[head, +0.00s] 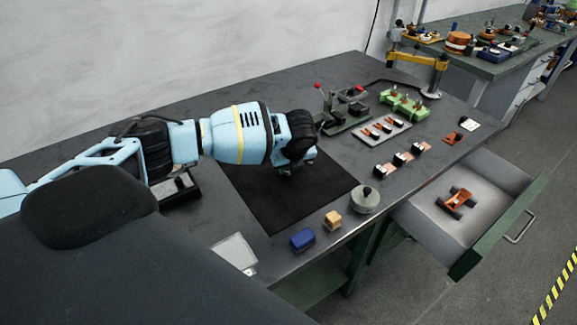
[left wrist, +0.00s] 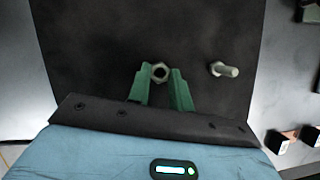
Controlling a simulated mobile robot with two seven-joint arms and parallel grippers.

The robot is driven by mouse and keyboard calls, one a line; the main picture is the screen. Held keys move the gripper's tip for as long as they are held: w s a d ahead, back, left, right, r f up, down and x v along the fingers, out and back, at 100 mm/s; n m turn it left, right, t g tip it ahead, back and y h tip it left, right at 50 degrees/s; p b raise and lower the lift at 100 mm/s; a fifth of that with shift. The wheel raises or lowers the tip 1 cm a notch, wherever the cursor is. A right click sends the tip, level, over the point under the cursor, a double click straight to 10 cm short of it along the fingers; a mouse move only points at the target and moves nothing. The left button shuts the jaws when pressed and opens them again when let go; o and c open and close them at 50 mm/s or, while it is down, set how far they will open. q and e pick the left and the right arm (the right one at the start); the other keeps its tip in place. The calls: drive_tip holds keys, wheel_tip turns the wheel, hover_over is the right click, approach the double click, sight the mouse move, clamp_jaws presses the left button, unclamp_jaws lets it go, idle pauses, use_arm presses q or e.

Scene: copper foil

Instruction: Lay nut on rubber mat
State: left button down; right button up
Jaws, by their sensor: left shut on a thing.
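The rubber mat (head: 258,200) is a black square on the grey bench, partly hidden by my left arm. It fills most of the left wrist view (left wrist: 80,50). My left gripper (head: 285,172) points down over the mat's far part. In the left wrist view, its green fingers (left wrist: 161,78) are shut on a grey hexagonal nut (left wrist: 161,71). I cannot tell whether the nut touches the mat. My right gripper is not in view.
A blue block (head: 303,240), a yellow block (head: 332,220) and a round grey tin (head: 365,199) stand by the front edge. An open drawer (head: 490,190) holds an orange-black item (head: 457,202). Fixtures and small parts crowd the bench's right; the mat's near part is clear.

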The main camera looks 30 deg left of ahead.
use_arm(q)
drive_tip(key=shift+f, duration=0.15)
drive_tip(key=c, duration=1.3)
unclamp_jaws()
drive_tip(key=shift+o, duration=0.2)
drive_tip(key=shift+r, duration=0.3)
drive_tip(key=p+v, duration=0.1)
drive_tip(key=v, duration=1)
drive_tip(key=shift+d+r+p, duration=0.15)
drive_tip(key=shift+r+p, duration=0.15)
drive_tip(key=shift+r, duration=0.05)
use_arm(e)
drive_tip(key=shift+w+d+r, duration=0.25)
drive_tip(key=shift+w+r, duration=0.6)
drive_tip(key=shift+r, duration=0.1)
use_arm(q)
drive_tip(key=shift+s, duration=0.1)
